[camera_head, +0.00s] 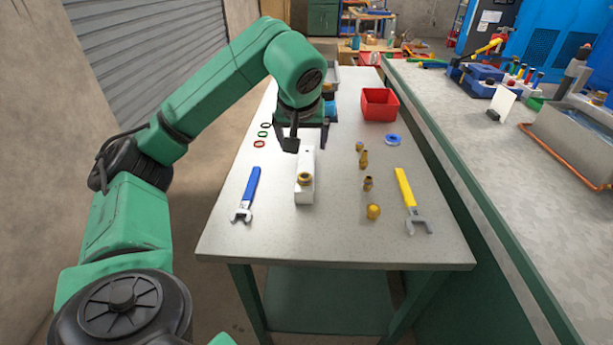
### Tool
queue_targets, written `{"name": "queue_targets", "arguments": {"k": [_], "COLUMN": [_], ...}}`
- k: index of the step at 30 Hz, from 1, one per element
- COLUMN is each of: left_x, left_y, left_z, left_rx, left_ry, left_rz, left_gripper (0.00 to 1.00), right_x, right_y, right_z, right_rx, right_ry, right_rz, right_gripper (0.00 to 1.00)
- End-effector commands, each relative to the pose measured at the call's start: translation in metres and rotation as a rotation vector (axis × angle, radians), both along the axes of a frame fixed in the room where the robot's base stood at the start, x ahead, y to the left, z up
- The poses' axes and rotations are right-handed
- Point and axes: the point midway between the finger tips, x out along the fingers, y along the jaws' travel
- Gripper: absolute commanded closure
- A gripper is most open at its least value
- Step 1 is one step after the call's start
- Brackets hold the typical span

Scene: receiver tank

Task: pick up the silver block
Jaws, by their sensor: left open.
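The silver block (304,194), pale and long, lies on the grey table, running away from me. A round brass fitting (305,179) shows at its near part. My left gripper (308,140) is over the far end of the block, pointing down and open, with one finger on each side of it. The gripper hides part of the far end, and I cannot tell whether the fingers touch it. My right gripper is not in view.
A blue wrench (250,190) lies left of the block and a yellow wrench (405,190) lies right. Several brass fittings (368,184), a blue ring (393,140) and a red bin (379,104) are on the right side. Coloured rings (263,134) lie left. The near table edge is clear.

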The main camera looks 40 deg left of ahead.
Motion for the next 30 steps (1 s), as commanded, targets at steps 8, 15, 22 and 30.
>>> {"name": "queue_targets", "arguments": {"k": [8, 15, 22, 30], "left_x": [0.020, 0.038, 0.054, 0.058], "left_y": [0.016, 0.028, 0.037, 0.039], "left_z": [-0.052, -0.086, -0.123, -0.130], "left_rx": [-0.001, -0.001, -0.002, -0.002], "left_ry": [0.007, 0.002, 0.003, 0.000], "left_rz": [0.003, 0.000, 0.000, -0.001], "left_gripper": [0.07, 0.07, 0.07, 0.07], "right_x": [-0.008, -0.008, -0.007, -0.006], "right_y": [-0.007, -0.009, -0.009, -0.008], "right_z": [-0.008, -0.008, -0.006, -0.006], "right_rx": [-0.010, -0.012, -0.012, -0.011], "right_ry": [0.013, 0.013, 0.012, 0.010], "right_rz": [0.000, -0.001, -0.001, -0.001], "right_gripper": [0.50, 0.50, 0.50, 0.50]}}
